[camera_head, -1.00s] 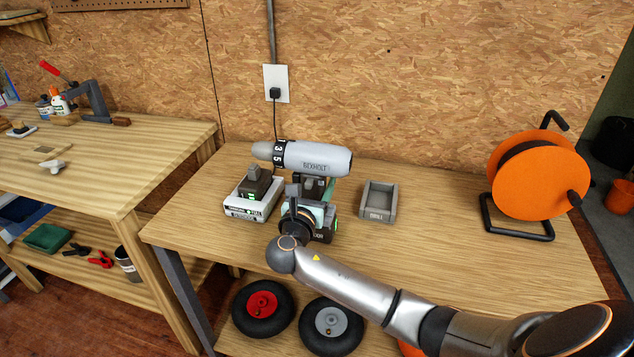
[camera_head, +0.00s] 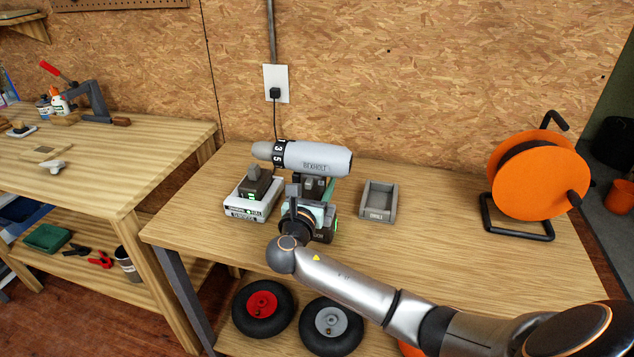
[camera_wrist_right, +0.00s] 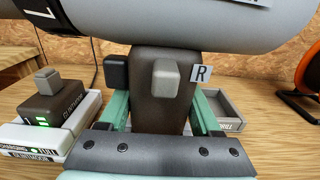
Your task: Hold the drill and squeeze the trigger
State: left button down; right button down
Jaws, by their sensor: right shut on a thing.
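The drill (camera_head: 312,158) has a grey body and stands upright over the wooden workbench, its chuck pointing left. Its dark handle (camera_wrist_right: 157,98) shows close up in the right wrist view, with a light trigger-like block (camera_wrist_right: 166,71) and a darker block beside it. My right gripper (camera_head: 313,189) is shut on the handle, with one green finger on each side of it. The drill's base (camera_head: 329,233) is partly hidden behind my wrist, and I cannot tell whether it touches the bench. My left gripper is not in view.
A white charger (camera_head: 246,211) holding a battery with green lights stands left of the drill. A grey empty tray (camera_head: 379,201) sits to its right. An orange cable reel (camera_head: 538,175) stands at the bench's right.

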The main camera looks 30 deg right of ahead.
grip_release()
dwell(0.3)
jog(key=v, duration=1.2)
jog(key=shift+s, duration=0.1)
